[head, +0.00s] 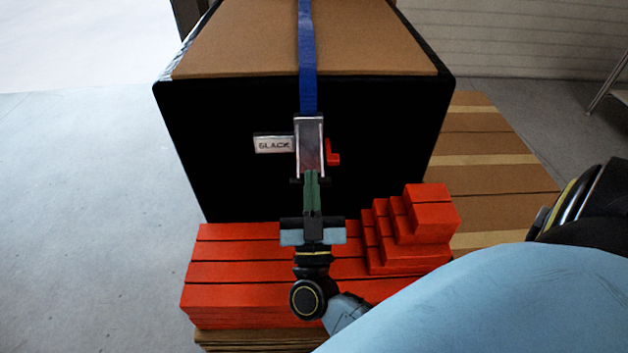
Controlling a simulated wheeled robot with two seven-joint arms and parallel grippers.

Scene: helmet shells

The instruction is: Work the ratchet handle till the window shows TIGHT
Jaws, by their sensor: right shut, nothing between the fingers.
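The ratchet (309,148) is a silver metal piece on the black front face of the crate, at the lower end of the blue strap (307,60). Its window (273,144), a small white plate on its left, reads what looks like SLACK. A small red lever (332,153) sticks out on its right. My right gripper (312,178) has its greenish fingers shut with nothing between them, pointing up at the ratchet's lower end. I cannot tell whether the fingertips touch the handle. They hide part of the lower end. My left gripper is not in view.
The large black crate (225,160) with a brown top (370,45) stands on a pallet (490,150). Red blocks (235,270) are stacked in front, rising in steps (430,215) at the right. The grey floor (90,220) at left is clear.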

